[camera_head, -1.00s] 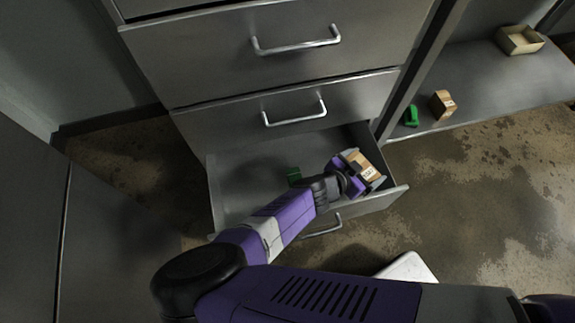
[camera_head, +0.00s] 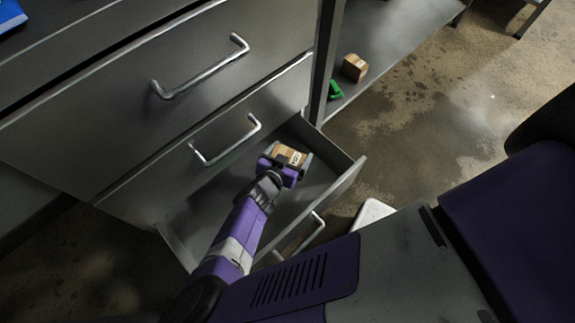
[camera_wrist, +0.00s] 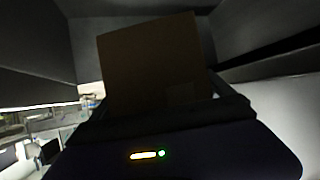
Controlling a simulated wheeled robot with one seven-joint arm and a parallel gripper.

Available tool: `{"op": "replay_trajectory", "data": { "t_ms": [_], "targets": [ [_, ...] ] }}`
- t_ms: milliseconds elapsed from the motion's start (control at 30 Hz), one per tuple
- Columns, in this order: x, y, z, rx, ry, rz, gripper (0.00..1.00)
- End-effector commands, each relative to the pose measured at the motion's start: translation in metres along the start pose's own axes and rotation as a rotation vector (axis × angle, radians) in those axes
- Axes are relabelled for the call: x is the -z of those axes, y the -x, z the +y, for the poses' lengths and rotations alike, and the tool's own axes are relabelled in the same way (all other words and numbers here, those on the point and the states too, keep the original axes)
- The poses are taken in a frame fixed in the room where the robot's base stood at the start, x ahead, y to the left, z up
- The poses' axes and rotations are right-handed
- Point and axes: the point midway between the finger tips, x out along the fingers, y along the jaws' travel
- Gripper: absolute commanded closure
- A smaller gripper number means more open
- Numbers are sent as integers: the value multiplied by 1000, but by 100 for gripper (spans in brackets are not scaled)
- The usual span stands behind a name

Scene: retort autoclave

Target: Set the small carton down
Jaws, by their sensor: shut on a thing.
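The small carton (camera_head: 289,156) is brown cardboard with a pale label. My gripper (camera_head: 287,164) is shut on it, at the open bottom drawer (camera_head: 314,183) of the grey metal cabinet. The carton is near the drawer's far right part; I cannot tell whether it touches the drawer floor. In the wrist view the carton (camera_wrist: 152,65) fills the middle as a dark brown face above my gripper, with grey drawer or cabinet surfaces around it.
Two closed drawers with bar handles (camera_head: 226,140) stand above the open one. On a grey shelf (camera_head: 385,40) at the upper right are another brown carton (camera_head: 355,67) and a green object (camera_head: 335,90). A white object (camera_head: 373,214) lies on the floor beside the drawer.

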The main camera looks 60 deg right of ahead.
Motion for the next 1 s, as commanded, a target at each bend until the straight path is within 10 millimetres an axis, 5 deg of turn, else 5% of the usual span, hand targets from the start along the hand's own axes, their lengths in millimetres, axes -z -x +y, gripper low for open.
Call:
{"op": "replay_trajectory", "data": {
  "t_ms": [300, 1000],
  "targets": [
    [-69, -38, 0, 1, 1, 0, 64],
    [-120, -65, -1, 2, 0, 0, 64]
  ]
}}
